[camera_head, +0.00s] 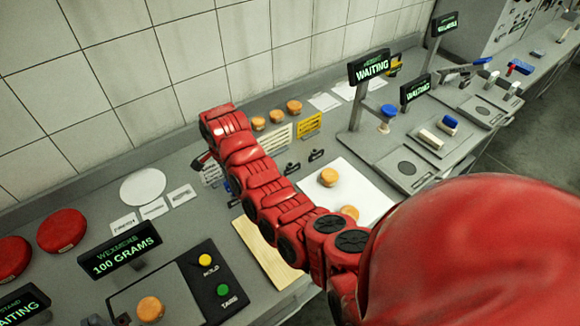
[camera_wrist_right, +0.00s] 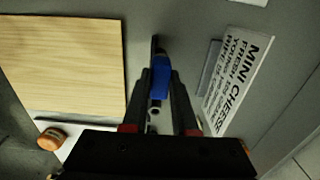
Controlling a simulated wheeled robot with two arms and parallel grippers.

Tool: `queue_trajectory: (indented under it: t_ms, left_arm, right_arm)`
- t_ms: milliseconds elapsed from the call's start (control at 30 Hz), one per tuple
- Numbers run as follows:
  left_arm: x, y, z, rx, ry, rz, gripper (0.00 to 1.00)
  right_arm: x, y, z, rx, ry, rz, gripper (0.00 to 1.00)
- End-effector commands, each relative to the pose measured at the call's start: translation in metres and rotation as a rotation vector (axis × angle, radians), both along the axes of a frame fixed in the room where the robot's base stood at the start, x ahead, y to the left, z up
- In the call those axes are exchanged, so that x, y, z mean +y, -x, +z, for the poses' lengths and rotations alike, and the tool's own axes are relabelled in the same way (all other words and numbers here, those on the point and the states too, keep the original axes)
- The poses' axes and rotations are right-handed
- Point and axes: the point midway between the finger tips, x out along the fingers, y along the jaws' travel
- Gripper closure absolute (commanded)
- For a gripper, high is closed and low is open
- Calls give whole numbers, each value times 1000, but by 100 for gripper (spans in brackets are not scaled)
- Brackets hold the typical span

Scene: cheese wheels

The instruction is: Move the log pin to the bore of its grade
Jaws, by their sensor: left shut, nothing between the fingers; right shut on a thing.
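In the right wrist view, my right gripper (camera_wrist_right: 160,122) is shut on a blue pin (camera_wrist_right: 160,78), which I take for the log pin. Its lower end (camera_wrist_right: 154,106) is pale and round between the fingers. A narrow dark strip (camera_wrist_right: 154,46) lies just beyond the pin; I cannot tell whether they touch. In the head view, my red right arm crosses the counter and hides most of its gripper; a bit of blue (camera_head: 227,186) shows beside it. No bore can be made out. Of my left gripper (camera_head: 121,319), only a small dark part shows at the bottom edge, empty.
A wooden board (camera_head: 264,256) and a white mat (camera_head: 355,184) with orange cheeses (camera_head: 328,177) lie near the right arm. A mini cheese sign (camera_wrist_right: 236,80) stands close right of the gripper. A scale (camera_head: 150,282) reads 100 grams. Red wheels (camera_head: 61,230) lie left.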

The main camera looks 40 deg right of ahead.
Motion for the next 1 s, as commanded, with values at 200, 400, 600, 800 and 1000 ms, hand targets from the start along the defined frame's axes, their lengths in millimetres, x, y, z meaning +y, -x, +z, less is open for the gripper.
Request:
queue_trajectory:
  t_ms: [200,400,600,800,1000]
  left_arm:
    - [0,0,3,0,0,0,100]
    - [0,0,5,0,0,0,100]
    - [0,0,7,0,0,0,100]
    - [0,0,8,0,0,0,100]
    - [0,0,8,0,0,0,100]
  right_arm:
    - [0,-1,8,-2,0,0,100]
    - [0,-1,15,-3,0,0,100]
    - [0,0,21,-1,0,0,100]
    - [0,0,23,0,0,0,100]
    - [0,0,24,0,0,0,100]
